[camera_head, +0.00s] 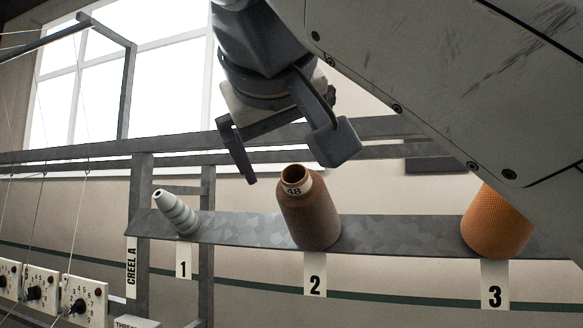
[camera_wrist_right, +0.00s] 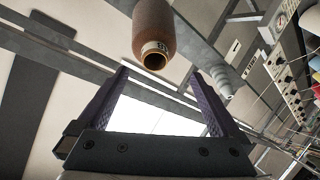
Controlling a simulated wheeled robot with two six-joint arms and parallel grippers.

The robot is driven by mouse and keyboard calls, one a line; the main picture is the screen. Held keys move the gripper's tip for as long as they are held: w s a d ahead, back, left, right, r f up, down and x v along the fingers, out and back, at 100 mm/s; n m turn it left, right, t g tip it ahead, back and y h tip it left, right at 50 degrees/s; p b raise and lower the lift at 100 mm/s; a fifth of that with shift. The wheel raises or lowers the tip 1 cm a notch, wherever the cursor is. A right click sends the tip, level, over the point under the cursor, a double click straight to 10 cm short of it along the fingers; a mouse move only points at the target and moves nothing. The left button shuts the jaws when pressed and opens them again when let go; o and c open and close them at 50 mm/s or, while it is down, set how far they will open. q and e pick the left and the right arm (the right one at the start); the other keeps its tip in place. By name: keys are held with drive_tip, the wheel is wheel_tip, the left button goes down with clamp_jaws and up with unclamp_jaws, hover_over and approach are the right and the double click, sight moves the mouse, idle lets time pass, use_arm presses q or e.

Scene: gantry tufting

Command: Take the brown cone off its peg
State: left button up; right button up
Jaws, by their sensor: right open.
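The brown cone (camera_head: 310,215) stands tilted on the grey metal rail above label 2, with a pale band marked 48 near its open top. In the right wrist view the brown cone (camera_wrist_right: 153,30) hangs into the picture from the top, its open end towards the fingers. My right gripper (camera_head: 292,170) is open and empty, just above the cone's top and apart from it. In the right wrist view its two dark fingers (camera_wrist_right: 160,95) are spread wide with the cone beyond them. The peg is hidden inside the cone. My left gripper is not in view.
A bare grey stepped peg (camera_head: 177,212) stands at label 1. An orange cone (camera_head: 495,222) stands at label 3, partly hidden by my arm. The rail (camera_head: 400,232) is clear between cones. Dial boxes (camera_head: 40,290) and thin threads are at the left.

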sight(307, 207)
drive_tip(key=x, duration=0.2)
drive_tip(key=d+p+x, duration=0.1)
drive_tip(key=x, duration=0.5)
drive_tip(key=shift+w+d+p, duration=0.2)
drive_tip(key=shift+d+p, duration=0.1)
drive_tip(key=shift+w+f, duration=0.3)
drive_tip(key=shift+w, duration=0.25)
drive_tip(key=shift+a, duration=0.1)
drive_tip(key=c, duration=1.6)
drive_tip(key=shift+s+r, duration=0.1)
drive_tip(key=shift+s, duration=0.05)
